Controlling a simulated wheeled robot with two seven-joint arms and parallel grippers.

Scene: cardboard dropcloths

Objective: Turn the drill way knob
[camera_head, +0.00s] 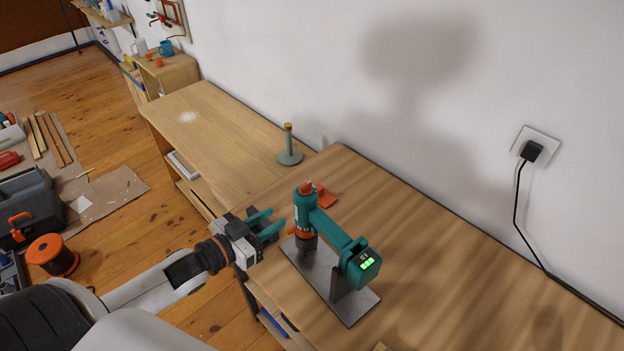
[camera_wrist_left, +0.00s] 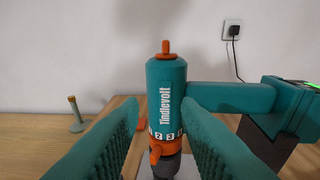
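A teal drill (camera_head: 326,224) stands with its chuck down on a grey metal plate (camera_head: 352,303) on the wooden table. It also shows in the left wrist view (camera_wrist_left: 166,95), with the word "Tindlevolt" on its side. An orange knob (camera_wrist_left: 166,48) sits on top of the drill body; it also shows in the head view (camera_head: 306,187). A numbered ring with an orange tab (camera_wrist_left: 157,150) is near the chuck. My left gripper (camera_head: 277,225) is open and empty beside the drill, with the drill body ahead between its teal fingers in the wrist view. My right gripper is not in view.
A green stand with an upright post (camera_head: 289,155) is on the lower table behind. An orange-red piece (camera_head: 326,197) lies behind the drill. A wall socket with a black plug (camera_head: 533,150) is at the right. The table's right side is clear.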

